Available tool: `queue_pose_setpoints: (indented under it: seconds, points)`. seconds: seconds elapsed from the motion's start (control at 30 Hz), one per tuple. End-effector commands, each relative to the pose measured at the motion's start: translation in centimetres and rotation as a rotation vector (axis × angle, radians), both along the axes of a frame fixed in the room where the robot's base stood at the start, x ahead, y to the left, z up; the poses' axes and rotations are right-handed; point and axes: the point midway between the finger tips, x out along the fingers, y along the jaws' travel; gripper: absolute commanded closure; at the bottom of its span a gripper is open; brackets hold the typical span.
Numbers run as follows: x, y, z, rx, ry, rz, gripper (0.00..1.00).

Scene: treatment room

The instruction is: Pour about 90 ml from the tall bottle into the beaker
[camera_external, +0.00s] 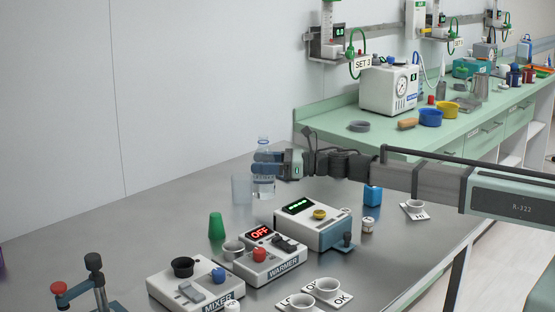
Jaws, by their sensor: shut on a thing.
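The tall bottle (263,186) is clear with a pale label and stands upright in my gripper (262,170). My gripper is shut around the bottle's upper part, with the arm reaching in from the right. A clear beaker (241,190) is just left of the bottle on the steel table (180,235). It looks empty, but its contents are hard to make out. The bottle and beaker look close together; I cannot tell whether they touch, or whether the bottle's base rests on the table.
Small grey cups (327,287) stand at the front. A green counter (340,116) with equipment is behind.

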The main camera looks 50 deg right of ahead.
Motion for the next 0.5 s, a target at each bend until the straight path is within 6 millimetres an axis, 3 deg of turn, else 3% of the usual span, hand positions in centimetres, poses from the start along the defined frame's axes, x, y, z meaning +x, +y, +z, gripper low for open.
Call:
queue_pose_setpoints:
  seconds: [0.03, 0.2, 0.5]
  points:
    - [0.8, 1.5, -0.5, 0.001, 0.001, 0.043, 0.71]
    - [1.4, 5.1, -1.7, 0.002, 0.001, 0.170, 0.71]
    - [1.4, 8.1, -2.5, 0.002, 0.001, 0.282, 0.71]
